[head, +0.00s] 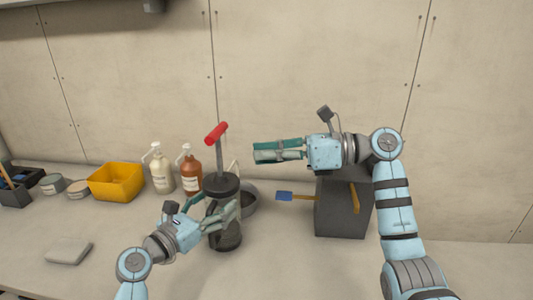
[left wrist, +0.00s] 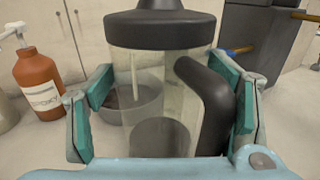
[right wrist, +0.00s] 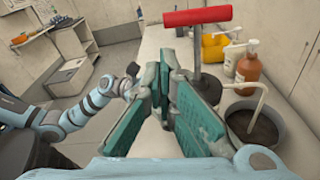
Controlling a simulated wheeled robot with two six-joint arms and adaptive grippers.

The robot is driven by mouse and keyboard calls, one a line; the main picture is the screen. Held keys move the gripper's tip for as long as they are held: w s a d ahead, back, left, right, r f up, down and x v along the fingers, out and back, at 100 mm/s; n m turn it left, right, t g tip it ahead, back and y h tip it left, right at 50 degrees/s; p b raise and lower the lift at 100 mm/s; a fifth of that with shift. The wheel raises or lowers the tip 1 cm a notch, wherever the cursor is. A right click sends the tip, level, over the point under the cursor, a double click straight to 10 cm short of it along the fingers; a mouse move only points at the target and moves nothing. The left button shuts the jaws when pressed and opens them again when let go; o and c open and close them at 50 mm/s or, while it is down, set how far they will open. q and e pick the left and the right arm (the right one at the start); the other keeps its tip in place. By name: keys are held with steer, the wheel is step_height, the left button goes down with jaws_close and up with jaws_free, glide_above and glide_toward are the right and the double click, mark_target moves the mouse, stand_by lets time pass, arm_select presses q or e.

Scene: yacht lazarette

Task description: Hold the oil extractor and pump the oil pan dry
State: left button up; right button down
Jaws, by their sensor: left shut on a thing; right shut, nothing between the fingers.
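The oil extractor (head: 222,186) stands upright on the bench, with a clear body (left wrist: 150,85), a dark lid and a black side handle (left wrist: 212,100). Its red T-handle (head: 216,134) is up on a long grey rod. My left gripper (head: 222,212) is shut around the extractor's body and side handle. The round grey oil pan (left wrist: 140,103) stands just behind it; dark oil (right wrist: 255,130) shows inside, with a pale hose dipping in. My right gripper (head: 258,152) is shut and empty, right of the red T-handle and apart from it in the head view.
A cream bottle (head: 160,170), an orange-brown pump bottle (head: 190,168) and a yellow bin (head: 116,182) stand to the left. A grey block (head: 340,208) with a blue-ended bar stands right. A folded cloth (head: 68,252) lies front left. The wall is close behind.

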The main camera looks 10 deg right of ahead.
step_height(320, 180, up, 9)
steer(key=m+t+y, duration=0.1)
steer(key=m+y, duration=0.2)
steer(key=m, duration=3.2)
glide_above(217, 139)
steer(key=w+d, duration=0.2)
steer(key=w, duration=0.1)
steer(key=shift+d+f, duration=0.2)
steer(key=shift+f, duration=1.85)
